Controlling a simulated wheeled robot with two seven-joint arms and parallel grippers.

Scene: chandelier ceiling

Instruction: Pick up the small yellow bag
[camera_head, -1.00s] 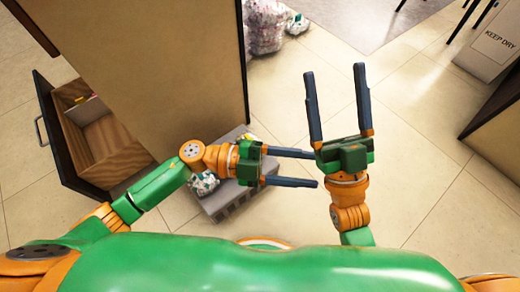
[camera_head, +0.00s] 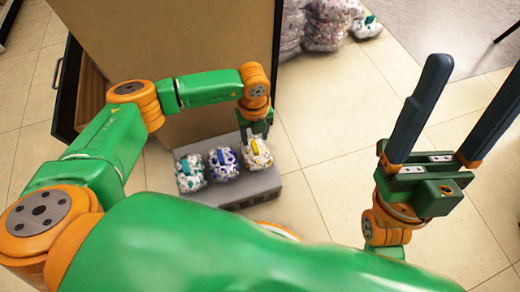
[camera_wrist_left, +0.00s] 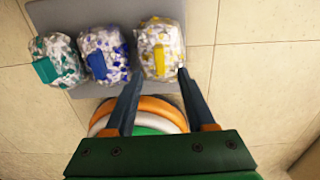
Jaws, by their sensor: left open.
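The small yellow bag (camera_head: 260,160), white-speckled with a yellow band, sits at the right end of a grey platform (camera_head: 240,195). In the left wrist view the yellow bag (camera_wrist_left: 160,48) lies just beyond and between the fingertips. My left gripper (camera_head: 256,140) points down over this bag; it is open, and its fingers (camera_wrist_left: 158,73) are on either side of the bag's near edge. Whether they touch it I cannot tell. My right gripper (camera_head: 478,72) is open and empty at the right, with one fingertip cut off by the frame.
A blue bag (camera_head: 222,163) and a green bag (camera_head: 190,173) stand left of the yellow one on the platform. A brown cabinet (camera_head: 190,40) rises behind. Several pink-white bags (camera_head: 325,22) are at the back. Tiled floor is clear right of the platform.

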